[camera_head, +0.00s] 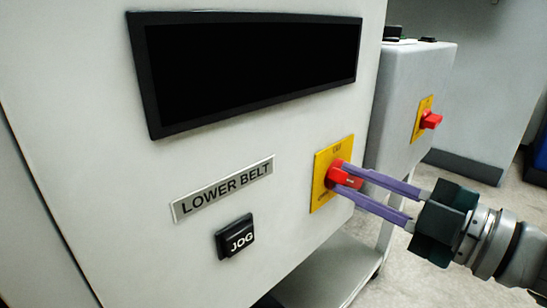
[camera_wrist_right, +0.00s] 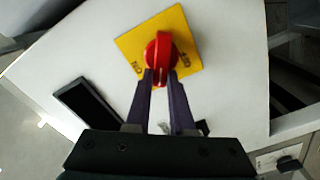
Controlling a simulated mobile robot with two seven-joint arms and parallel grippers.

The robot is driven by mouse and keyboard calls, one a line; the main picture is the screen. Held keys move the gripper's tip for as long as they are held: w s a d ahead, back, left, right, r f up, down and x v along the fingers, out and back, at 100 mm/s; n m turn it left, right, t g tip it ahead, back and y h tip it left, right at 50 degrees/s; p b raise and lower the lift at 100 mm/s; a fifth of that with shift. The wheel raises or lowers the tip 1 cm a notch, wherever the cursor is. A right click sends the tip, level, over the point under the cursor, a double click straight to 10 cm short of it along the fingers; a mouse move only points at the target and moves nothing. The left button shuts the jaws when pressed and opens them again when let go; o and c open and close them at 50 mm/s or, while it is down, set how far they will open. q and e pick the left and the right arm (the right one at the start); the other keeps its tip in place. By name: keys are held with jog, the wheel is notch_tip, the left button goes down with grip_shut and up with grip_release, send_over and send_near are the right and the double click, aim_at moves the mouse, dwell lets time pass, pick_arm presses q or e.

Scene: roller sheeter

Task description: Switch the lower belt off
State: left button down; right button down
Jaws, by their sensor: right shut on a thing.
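The lower belt's red rotary switch (camera_head: 345,180) sits on a yellow plate (camera_head: 325,172) on the pale machine panel, right of the LOWER BELT label (camera_head: 225,187). My right gripper (camera_head: 348,176) reaches in from the right, its two purple fingers shut on the red knob. In the right wrist view the knob (camera_wrist_right: 161,50) is between the fingertips (camera_wrist_right: 161,72), and its raised grip runs roughly in line with the fingers. My left gripper is not in view.
A black JOG button (camera_head: 235,238) is below the label, and a dark display (camera_head: 250,65) is above. A second grey cabinet (camera_head: 400,100) with its own red switch (camera_head: 430,120) on yellow stands behind at right. Open floor (camera_head: 470,215) lies to the right.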

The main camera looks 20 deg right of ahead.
jog(key=n, duration=0.3)
jog(key=shift+a+f+n, duration=0.1)
jog(key=shift+f+n, duration=0.15)
jog(key=shift+n, duration=0.05)
jog(key=shift+f+n, duration=0.25)
jog(key=shift+n, duration=1.15)
jog(key=c, duration=0.8)
grip_release()
jog(key=shift+s, duration=0.1)
jog(key=p+v, duration=0.1)
jog(key=v, duration=0.9)
